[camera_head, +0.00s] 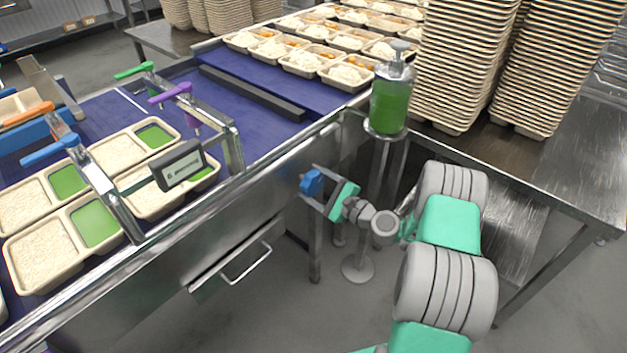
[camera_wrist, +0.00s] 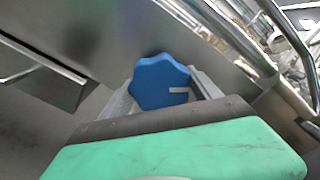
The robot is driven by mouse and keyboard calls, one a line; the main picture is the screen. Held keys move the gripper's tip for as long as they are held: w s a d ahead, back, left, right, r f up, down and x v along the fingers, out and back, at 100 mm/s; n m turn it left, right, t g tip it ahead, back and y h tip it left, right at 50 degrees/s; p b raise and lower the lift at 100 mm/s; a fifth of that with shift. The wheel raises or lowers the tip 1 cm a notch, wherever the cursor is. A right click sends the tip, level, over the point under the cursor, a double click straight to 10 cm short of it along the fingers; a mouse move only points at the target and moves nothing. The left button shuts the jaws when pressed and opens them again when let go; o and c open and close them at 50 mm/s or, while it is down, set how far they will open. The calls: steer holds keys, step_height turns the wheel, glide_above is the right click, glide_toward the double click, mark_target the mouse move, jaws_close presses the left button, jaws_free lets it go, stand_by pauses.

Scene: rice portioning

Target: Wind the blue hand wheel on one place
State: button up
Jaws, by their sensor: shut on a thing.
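The blue hand wheel (camera_head: 312,183) is on the side of the steel conveyor frame, below the belt's near edge. In the wrist view the wheel (camera_wrist: 160,82) is a lobed blue knob with a pale mark on its right part. My gripper (camera_head: 318,188) reaches it from the right with its fingers on either side of the wheel, shut on it. In the wrist view my gripper's fingers (camera_wrist: 160,95) show at the wheel's left and right; their tips are partly hidden behind it.
The blue conveyor belt (camera_head: 268,128) carries trays with rice and green portions. A drawer handle (camera_head: 245,264) juts out at the lower left. A green-filled dispenser (camera_head: 390,100) stands on a post beside my arm. Stacked trays (camera_head: 463,60) stand on a steel table (camera_head: 575,150) at the right.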

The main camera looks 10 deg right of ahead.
steer(key=m+p, duration=0.1)
steer(key=m, duration=0.2)
steer(key=shift+m, duration=0.3)
steer(key=shift+m+p, duration=0.4)
steer(key=shift+m, duration=1.1)
steer(key=o, duration=1.4)
